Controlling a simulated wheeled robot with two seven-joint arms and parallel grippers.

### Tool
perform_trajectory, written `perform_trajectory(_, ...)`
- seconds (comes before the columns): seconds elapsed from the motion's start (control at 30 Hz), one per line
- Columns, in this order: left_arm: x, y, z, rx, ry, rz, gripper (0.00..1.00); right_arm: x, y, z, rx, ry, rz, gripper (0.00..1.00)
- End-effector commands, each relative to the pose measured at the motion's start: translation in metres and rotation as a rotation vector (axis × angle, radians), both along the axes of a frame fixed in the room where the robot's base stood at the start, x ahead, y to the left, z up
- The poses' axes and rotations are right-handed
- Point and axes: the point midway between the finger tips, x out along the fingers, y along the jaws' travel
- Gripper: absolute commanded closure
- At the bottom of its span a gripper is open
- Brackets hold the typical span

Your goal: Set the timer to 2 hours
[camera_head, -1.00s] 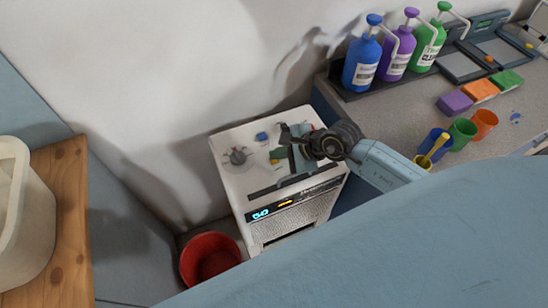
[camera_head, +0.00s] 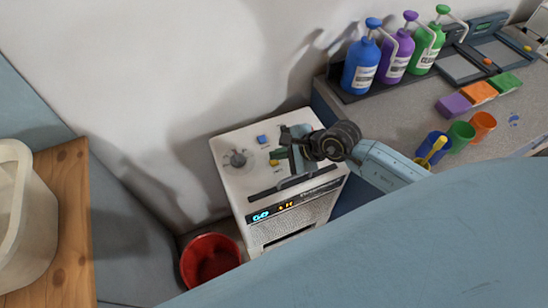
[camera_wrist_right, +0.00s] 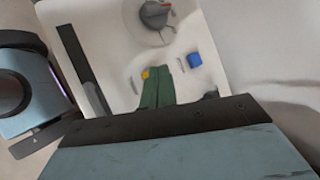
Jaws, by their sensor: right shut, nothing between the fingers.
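A white machine (camera_head: 235,180) stands against the wall, with a round grey knob (camera_head: 236,159), a blue button (camera_head: 262,139) and a yellow button (camera_head: 274,162) on top. The knob (camera_wrist_right: 156,14), blue button (camera_wrist_right: 194,60) and yellow button (camera_wrist_right: 146,74) also show in the right wrist view. Its front display (camera_head: 273,211) has blue characters and small yellow ones, perhaps "1H". My right gripper (camera_head: 279,154) is shut and empty over the top panel. Its green fingers (camera_wrist_right: 158,86) are right beside the yellow button; I cannot tell if they touch it. My left gripper is out of view.
A red bucket (camera_head: 211,262) stands on the floor beside the machine. A counter (camera_head: 405,115) at right holds pump bottles (camera_head: 396,58), sponges (camera_head: 479,92) and cups (camera_head: 461,135). A wooden surface (camera_head: 70,225) with a white tub (camera_head: 25,220) is at left.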

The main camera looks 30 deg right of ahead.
Motion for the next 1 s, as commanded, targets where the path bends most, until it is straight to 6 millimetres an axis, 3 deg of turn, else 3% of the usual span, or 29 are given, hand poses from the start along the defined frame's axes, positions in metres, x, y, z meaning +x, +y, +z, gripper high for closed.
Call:
perform_trajectory(0.47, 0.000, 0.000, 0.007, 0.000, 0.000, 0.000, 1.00, 0.000, 0.000, 0.008, 0.001, -0.001, 0.000, 1.00)
perform_trajectory(1.0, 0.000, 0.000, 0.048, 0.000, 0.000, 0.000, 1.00, 0.001, 0.000, 0.056, 0.001, -0.002, -0.001, 1.00)
